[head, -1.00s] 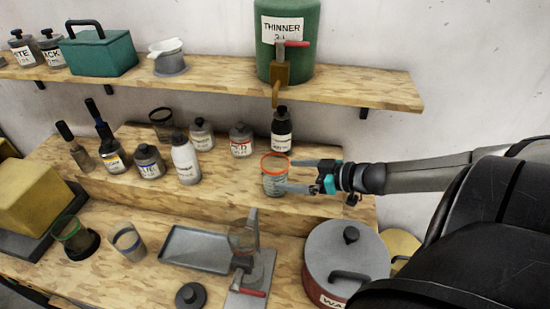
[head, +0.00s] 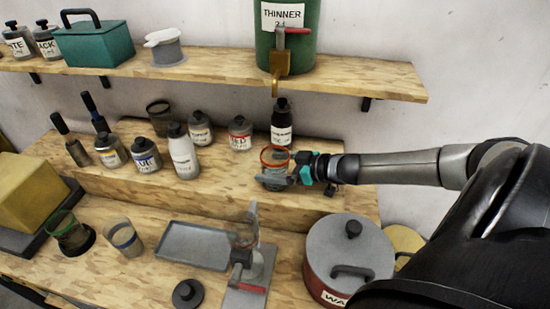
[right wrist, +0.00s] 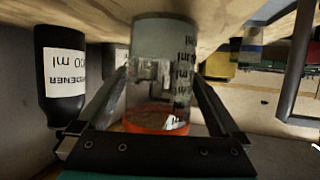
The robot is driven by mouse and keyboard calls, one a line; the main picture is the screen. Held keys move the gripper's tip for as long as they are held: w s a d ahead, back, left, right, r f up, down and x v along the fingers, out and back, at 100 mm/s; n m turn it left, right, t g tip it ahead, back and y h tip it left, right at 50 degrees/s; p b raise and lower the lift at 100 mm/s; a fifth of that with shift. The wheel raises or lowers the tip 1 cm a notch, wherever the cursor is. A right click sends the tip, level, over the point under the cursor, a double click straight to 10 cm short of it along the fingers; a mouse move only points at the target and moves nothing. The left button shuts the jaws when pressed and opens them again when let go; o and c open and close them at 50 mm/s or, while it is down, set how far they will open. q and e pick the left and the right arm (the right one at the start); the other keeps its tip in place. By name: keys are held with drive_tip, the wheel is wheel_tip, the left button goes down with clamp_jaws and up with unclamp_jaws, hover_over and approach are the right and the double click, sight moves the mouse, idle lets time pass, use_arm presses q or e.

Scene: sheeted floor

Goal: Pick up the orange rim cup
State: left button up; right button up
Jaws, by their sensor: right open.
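The orange rim cup (head: 275,153) is a clear cup with printed markings, upright on the raised wooden step in the head view. My right gripper (head: 274,178) comes in from the right and is open. Its fingers lie on either side of the cup and partly hide its body. In the right wrist view, which is upside down, the cup (right wrist: 160,80) stands between the two fingers, with its orange rim low in the picture. I cannot tell whether a finger touches it. My left gripper is not in view.
A black hardener bottle (head: 281,125) stands close behind the cup. Several paint bottles fill the step to the left. The green thinner drum (head: 285,55) sits on the shelf above, its tap hanging over. A red pot with a grey lid (head: 348,250) stands below right.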

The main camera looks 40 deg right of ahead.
drive_tip(key=shift+x, duration=1.35)
drive_tip(key=c, duration=1.3)
